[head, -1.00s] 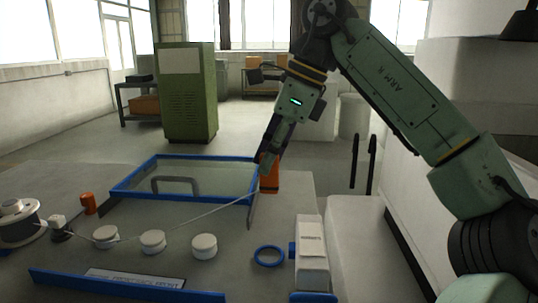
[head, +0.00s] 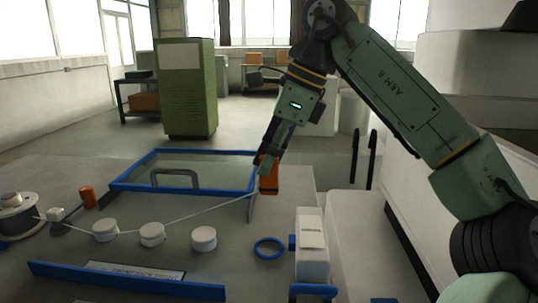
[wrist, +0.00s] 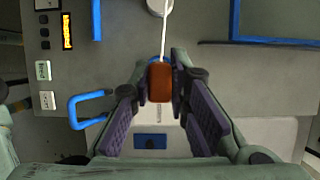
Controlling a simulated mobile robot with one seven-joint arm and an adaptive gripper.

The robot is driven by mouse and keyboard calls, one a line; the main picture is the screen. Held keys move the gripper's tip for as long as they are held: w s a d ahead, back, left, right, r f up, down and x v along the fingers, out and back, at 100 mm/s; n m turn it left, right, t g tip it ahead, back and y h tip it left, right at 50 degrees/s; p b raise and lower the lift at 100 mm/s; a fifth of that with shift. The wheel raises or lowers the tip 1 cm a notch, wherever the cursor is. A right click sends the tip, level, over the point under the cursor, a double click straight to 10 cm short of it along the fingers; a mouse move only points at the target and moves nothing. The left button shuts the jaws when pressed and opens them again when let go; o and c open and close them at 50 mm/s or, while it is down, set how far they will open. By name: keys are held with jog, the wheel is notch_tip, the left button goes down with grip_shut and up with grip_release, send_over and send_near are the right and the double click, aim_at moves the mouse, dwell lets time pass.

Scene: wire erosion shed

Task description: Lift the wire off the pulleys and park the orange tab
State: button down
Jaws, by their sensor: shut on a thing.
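My gripper (head: 268,158) is shut on the orange tab (head: 268,180), which hangs upright above the far right part of the grey table. The tab (wrist: 160,83) sits between the fingertips in the wrist view. The thin pale wire (head: 215,207) runs from the tab down left to the pulleys. The left pulley (head: 105,230), middle pulley (head: 152,234) and right pulley (head: 203,239) are white and stand in a row. The wire passes by the left and middle ones; I cannot tell whether it sits in their grooves. It continues to the spool (head: 16,215) at far left.
A blue-framed glass panel (head: 122,182) with a grey handle lies behind the pulleys. A blue bar (head: 125,281) runs along the front. A blue ring (head: 269,248) and a white block (head: 312,262) are at right. An orange cylinder (head: 87,196) stands at left.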

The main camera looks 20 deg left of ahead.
dwell(0.3)
jog(key=s+a+p, duration=0.4)
jog(key=a+p, duration=0.1)
jog(key=a, duration=1)
jog(key=shift+s, duration=0.15)
jog(key=s+a+p, duration=0.3)
jog(key=a, duration=0.8)
jog(key=shift+s, duration=0.1)
